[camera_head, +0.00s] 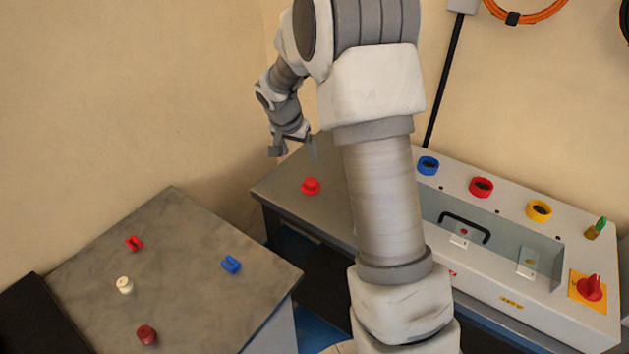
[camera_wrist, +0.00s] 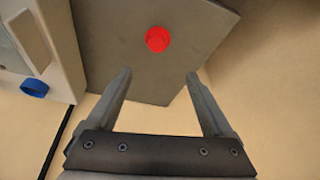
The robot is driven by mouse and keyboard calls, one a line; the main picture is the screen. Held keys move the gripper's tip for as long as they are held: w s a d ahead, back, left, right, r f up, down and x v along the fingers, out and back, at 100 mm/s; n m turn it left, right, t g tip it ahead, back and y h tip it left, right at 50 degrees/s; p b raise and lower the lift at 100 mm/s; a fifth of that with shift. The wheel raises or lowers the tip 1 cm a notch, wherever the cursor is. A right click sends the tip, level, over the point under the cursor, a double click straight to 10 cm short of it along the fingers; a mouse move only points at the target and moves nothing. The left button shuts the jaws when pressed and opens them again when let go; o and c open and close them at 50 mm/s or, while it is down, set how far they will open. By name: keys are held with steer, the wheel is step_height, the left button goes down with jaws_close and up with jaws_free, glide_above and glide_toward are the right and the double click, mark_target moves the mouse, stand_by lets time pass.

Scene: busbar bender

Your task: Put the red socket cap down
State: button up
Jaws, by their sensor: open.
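The red socket cap (camera_head: 311,186) sits on the grey bench top, left of the bender box. It also shows in the wrist view (camera_wrist: 158,39), beyond the fingertips and clear of both fingers. My gripper (camera_head: 292,149) is raised above the far end of that bench, behind the cap in the head view. Its two fingers are spread wide with nothing between them; in the wrist view the gripper (camera_wrist: 160,75) is open and empty.
The bender box (camera_head: 590,260) has blue (camera_head: 428,166), red (camera_head: 481,187) and yellow (camera_head: 539,210) rings and a red rotary switch (camera_head: 590,288). A separate grey table (camera_head: 180,270) at left holds several small red, blue and cream parts. Walls close off the back.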

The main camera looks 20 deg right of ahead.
glide_above(311, 180)
steer(key=s+a, duration=0.2)
step_height(311, 180, down, 10)
steer(key=shift+w+a+r+p, duration=0.1)
steer(key=shift+a+p, duration=0.05)
steer(key=shift+p, duration=0.25)
steer(key=shift+d+p+x, duration=0.2)
steer(key=shift+p+x, duration=0.3)
steer(key=shift+x, duration=2.2)
steer(key=shift+s+r, duration=0.1)
steer(key=shift+s, duration=0.15)
steer(key=shift+c, duration=0.3)
jaws_close()
